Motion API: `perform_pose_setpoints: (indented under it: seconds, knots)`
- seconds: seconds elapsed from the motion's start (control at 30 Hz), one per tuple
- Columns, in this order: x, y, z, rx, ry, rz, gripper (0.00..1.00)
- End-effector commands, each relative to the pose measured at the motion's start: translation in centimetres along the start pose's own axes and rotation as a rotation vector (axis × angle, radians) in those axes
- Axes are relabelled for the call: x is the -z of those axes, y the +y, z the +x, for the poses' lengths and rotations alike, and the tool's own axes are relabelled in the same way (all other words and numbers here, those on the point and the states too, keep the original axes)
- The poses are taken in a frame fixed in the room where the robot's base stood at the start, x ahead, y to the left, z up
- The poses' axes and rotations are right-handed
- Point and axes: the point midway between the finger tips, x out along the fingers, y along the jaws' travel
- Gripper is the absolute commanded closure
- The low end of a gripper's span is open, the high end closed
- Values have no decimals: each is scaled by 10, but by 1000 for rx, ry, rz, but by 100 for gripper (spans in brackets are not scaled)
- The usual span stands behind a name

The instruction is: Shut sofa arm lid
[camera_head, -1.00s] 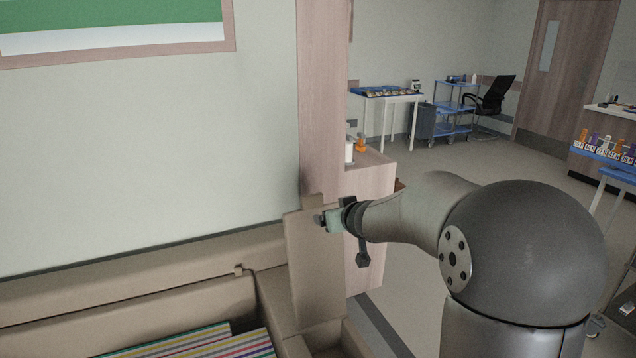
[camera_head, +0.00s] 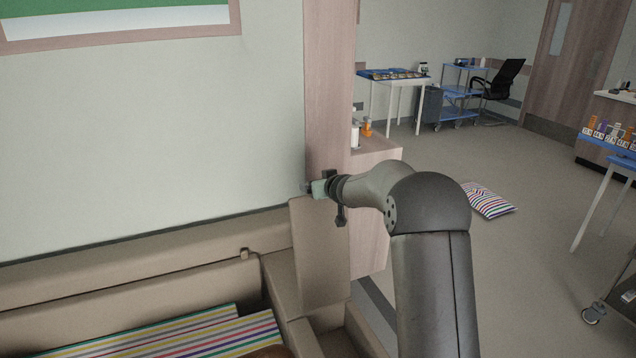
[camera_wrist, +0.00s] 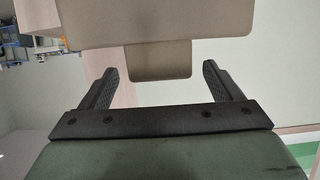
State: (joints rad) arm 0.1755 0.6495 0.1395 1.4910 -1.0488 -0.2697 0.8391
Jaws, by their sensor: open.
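The beige sofa arm lid (camera_head: 320,255) stands upright, open, at the end of the sofa arm (camera_head: 290,300) in the head view. My gripper (camera_head: 308,188) is at the lid's top edge, beside the wood panel. In the wrist view my gripper (camera_wrist: 160,72) has its two black fingers wide apart with nothing held. A beige panel (camera_wrist: 150,20) fills the top of that view. A smaller beige tab (camera_wrist: 160,62) lies ahead, between the fingertip lines. I cannot tell whether the fingers touch the lid.
Striped cushions (camera_head: 185,335) lie on the sofa seat at lower left. A wooden cabinet (camera_head: 370,215) with small bottles stands behind the lid. A striped pillow (camera_head: 488,200) lies on the floor. A wall (camera_head: 150,140) closes off the left; floor to the right is mostly clear.

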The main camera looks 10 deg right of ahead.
Motion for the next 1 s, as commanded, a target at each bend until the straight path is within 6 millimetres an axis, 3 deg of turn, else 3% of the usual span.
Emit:
perform_pose_setpoints:
  seconds: [0.2, 0.53, 0.77, 1.0]
  knots:
    - [1, 0, 21, 0, 1, 0, 15]
    - [0, 0, 25, 0, 0, 0, 15]
    - [0, 0, 24, 0, 0, 0, 78]
    - [-4, 6, 19, -8, 13, 4, 77]
